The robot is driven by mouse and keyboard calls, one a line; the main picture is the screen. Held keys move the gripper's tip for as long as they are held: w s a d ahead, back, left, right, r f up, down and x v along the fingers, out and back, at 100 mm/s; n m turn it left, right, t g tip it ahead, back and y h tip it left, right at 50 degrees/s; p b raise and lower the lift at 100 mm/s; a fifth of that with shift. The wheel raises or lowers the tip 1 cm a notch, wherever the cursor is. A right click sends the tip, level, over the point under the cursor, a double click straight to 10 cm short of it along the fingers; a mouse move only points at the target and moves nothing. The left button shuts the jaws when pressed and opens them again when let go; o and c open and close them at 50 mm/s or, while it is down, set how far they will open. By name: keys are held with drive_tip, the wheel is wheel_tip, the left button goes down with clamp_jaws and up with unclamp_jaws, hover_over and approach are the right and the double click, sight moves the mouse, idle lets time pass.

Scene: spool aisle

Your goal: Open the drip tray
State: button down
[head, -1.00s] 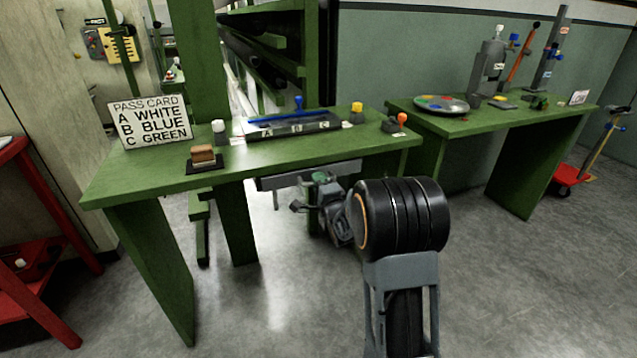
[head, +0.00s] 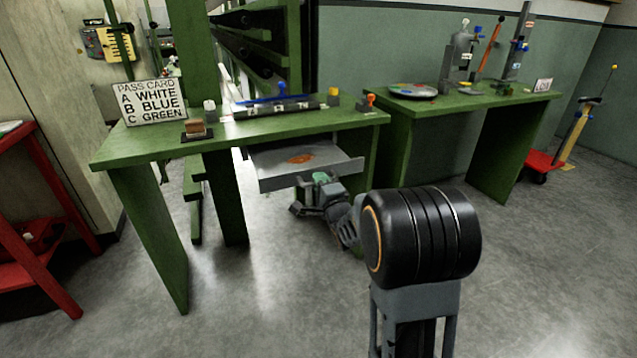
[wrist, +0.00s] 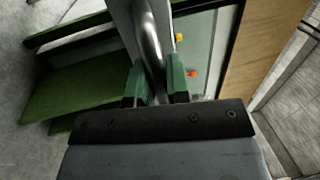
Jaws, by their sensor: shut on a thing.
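The drip tray (head: 280,163) is a shallow grey tray under the top of the near green table. It is pulled out toward me, and an orange-brown stain (head: 300,159) shows on its floor. My gripper (head: 321,179) is at the tray's front face, right of its middle. In the wrist view my gripper's green fingers (wrist: 157,84) are closed around a shiny metal bar handle (wrist: 151,40) on the tray's front. The handle is hidden behind my gripper in the head view. The tray's far end is under the tabletop.
The green table (head: 135,152) carries a pass card (head: 151,103), a brown block (head: 195,127) and a rack with a blue bar (head: 275,100). A second green table (head: 465,99) stands at right. A red stand (head: 45,265) is at left. The floor in front is clear.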

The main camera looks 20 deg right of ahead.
drive_tip(key=shift+s, duration=0.2)
drive_tip(key=c, duration=1.1)
unclamp_jaws()
drive_tip(key=s+f+b, duration=0.2)
drive_tip(key=s+b, duration=0.8)
drive_tip(key=s, duration=0.3)
drive_tip(key=shift+s+f, duration=0.2)
drive_tip(key=shift+f, duration=0.15)
